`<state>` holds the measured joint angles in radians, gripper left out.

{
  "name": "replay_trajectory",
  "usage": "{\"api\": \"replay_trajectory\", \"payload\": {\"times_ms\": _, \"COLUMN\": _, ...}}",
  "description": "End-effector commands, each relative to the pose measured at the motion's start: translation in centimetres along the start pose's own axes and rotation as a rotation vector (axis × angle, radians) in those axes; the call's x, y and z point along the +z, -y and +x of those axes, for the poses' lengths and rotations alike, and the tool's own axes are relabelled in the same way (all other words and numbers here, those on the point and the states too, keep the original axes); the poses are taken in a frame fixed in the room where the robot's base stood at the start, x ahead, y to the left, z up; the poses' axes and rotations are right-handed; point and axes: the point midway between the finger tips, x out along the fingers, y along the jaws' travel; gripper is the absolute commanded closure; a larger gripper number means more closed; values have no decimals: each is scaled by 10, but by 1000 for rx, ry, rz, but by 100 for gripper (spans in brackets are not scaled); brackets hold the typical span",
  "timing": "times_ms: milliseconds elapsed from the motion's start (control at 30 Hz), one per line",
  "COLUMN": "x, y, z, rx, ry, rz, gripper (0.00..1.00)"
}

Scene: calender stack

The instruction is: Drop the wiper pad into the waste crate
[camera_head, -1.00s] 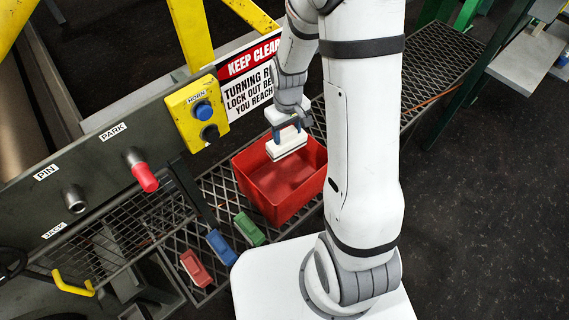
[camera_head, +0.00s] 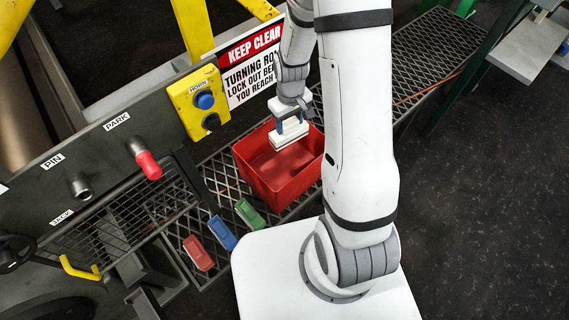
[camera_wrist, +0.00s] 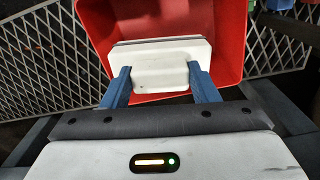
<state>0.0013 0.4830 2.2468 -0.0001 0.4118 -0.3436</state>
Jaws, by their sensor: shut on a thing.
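A white wiper pad with a grey layer on its underside (camera_head: 290,134) is held in my gripper (camera_head: 291,121). My gripper's blue fingers are shut on it. The pad is over the open red waste crate (camera_head: 296,191), toward the crate's back part in the head view. In the wrist view, the pad (camera_wrist: 160,65) sits between the two fingers (camera_wrist: 160,88), with the red crate (camera_wrist: 245,30) below and beyond it. The pad hides part of the crate's inside. The crate stands on a mesh shelf, and the part of its inside that shows looks empty.
Red (camera_head: 198,253), blue (camera_head: 222,233) and green (camera_head: 250,214) blocks lie in a row left of the crate. A panel with a red knob (camera_head: 148,165) and a yellow horn box (camera_head: 198,103) stand further left. The mesh shelf (camera_head: 440,55) continues clear at back right.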

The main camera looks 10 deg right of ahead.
Motion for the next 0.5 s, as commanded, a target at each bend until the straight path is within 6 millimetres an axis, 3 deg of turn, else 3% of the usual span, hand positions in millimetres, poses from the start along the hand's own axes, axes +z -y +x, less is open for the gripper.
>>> {"api": "replay_trajectory", "payload": {"times_ms": 100, "x": 0, "y": -1, "z": 9, "rx": 0, "ry": -1, "rz": 1, "gripper": 89}}
{"api": "replay_trajectory", "payload": {"times_ms": 367, "x": 0, "y": 0, "z": 8, "rx": 0, "ry": -1, "rz": 1, "gripper": 89}}
{"api": "replay_trajectory", "payload": {"times_ms": 400, "x": 0, "y": 0, "z": 8, "rx": 0, "ry": -1, "rz": 1, "gripper": 43}}
{"api": "replay_trajectory", "payload": {"times_ms": 500, "x": 0, "y": 0, "z": 8, "rx": 0, "ry": -1, "rz": 1, "gripper": 35}}
